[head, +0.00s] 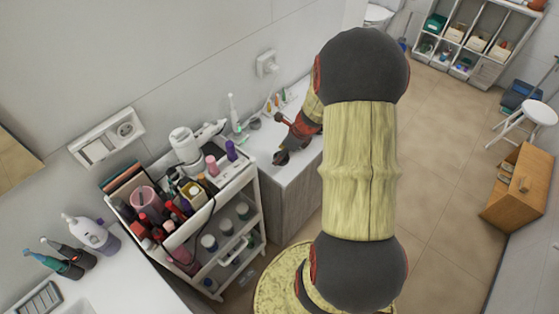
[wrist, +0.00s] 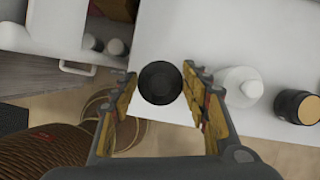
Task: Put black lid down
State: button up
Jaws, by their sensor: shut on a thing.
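The black lid (wrist: 160,82) is round and dark. In the wrist view it sits between the two fingertips of my gripper (wrist: 161,78), which is shut on it. In the head view the lid (head: 281,158) shows as a dark shape at the end of my gripper (head: 284,152), over the white countertop (head: 300,175) near its front edge. I cannot tell whether the lid touches the countertop or hangs just above it.
A loaded white cart (head: 262,205) is left of the countertop. An electric toothbrush (head: 234,112) stands near the wall.

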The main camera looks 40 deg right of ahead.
jog(key=shift+w+a+f, duration=0.2)
jog(key=shift+w+f, duration=0.15)
jog(key=shift+f, duration=0.15)
jog(key=shift+f+b, duration=0.6)
jog(key=shift+f, duration=0.9)
jog(key=shift+f, duration=0.2)
jog(key=o, duration=0.8)
jog(key=shift+c, duration=0.2)
jog(key=shift+r, duration=0.1)
